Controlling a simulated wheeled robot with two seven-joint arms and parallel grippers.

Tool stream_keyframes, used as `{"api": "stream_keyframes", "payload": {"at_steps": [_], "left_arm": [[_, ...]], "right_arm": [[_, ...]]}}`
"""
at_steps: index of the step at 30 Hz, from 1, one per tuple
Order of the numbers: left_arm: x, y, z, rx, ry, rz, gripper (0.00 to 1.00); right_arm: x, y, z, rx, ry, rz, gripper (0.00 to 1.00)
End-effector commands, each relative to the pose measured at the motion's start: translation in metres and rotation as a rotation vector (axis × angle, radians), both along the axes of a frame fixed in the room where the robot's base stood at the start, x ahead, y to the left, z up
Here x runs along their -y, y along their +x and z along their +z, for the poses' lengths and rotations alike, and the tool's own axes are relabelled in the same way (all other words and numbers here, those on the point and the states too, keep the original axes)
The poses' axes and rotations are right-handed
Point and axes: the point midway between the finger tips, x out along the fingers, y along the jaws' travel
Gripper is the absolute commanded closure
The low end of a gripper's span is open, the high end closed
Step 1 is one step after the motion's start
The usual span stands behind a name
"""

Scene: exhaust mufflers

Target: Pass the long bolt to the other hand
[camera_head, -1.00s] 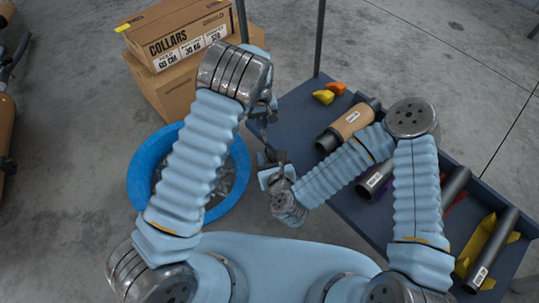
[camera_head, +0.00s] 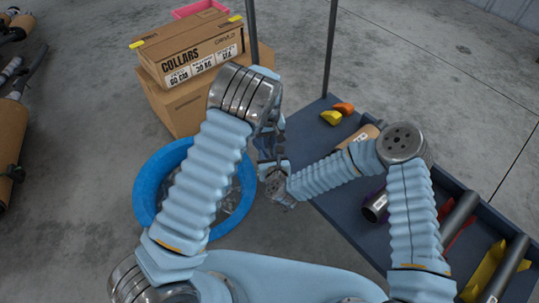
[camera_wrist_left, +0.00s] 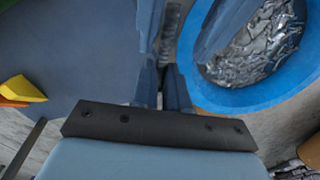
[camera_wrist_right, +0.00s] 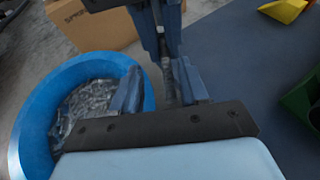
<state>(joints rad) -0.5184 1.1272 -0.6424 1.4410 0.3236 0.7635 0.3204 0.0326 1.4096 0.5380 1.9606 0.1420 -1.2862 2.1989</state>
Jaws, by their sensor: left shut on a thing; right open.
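The long bolt (camera_wrist_right: 169,82) is a dark threaded rod. It shows in the right wrist view between the open fingers of my right gripper (camera_wrist_right: 160,90). I cannot tell whether they touch it. My left gripper (camera_wrist_left: 163,88) is shut on the bolt, which also shows in the left wrist view (camera_wrist_left: 169,30). The left gripper's fingers come in from the top of the right wrist view. In the head view the two grippers meet between the blue bin and the cart, and the bolt is mostly hidden there by the left arm.
A blue round bin (camera_head: 144,195) with shiny metal pieces stands below, left of the grippers. A "COLLARS" box (camera_head: 190,52) sits on another carton behind it. A dark blue cart (camera_head: 345,215) holds muffler parts and yellow and orange pieces at right. Its uprights rise behind the grippers.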

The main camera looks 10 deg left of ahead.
Motion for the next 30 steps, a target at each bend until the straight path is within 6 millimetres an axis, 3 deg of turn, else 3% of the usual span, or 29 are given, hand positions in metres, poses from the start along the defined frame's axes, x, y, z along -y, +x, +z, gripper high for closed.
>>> {"api": "stream_keyframes", "payload": {"at_steps": [5,13,17,18,23,30], "left_arm": [[0.0001,0.0001,0.0002,0.000,0.000,0.000,1.00],[0.0011,0.0003,0.0005,0.002,-0.001,0.000,1.00],[0.0025,0.0006,0.0008,0.002,-0.003,0.000,1.00],[0.0029,0.0006,0.0009,0.003,-0.004,0.000,0.82],[0.0028,0.0005,0.0008,0.002,-0.005,0.000,0.57],[0.0012,0.0003,0.0011,0.001,-0.002,0.000,0.57]], "right_arm": [[0.0000,-0.0002,0.0001,0.000,0.000,0.000,0.59],[-0.0007,-0.0008,0.0004,0.000,0.001,0.002,1.00],[-0.0019,-0.0016,0.0006,-0.001,0.002,0.006,1.00],[-0.0023,-0.0017,0.0010,0.000,0.003,0.006,1.00],[-0.0023,-0.0019,0.0007,-0.001,0.002,0.007,1.00],[-0.0009,-0.0008,0.0006,0.001,0.001,0.003,1.00]]}}
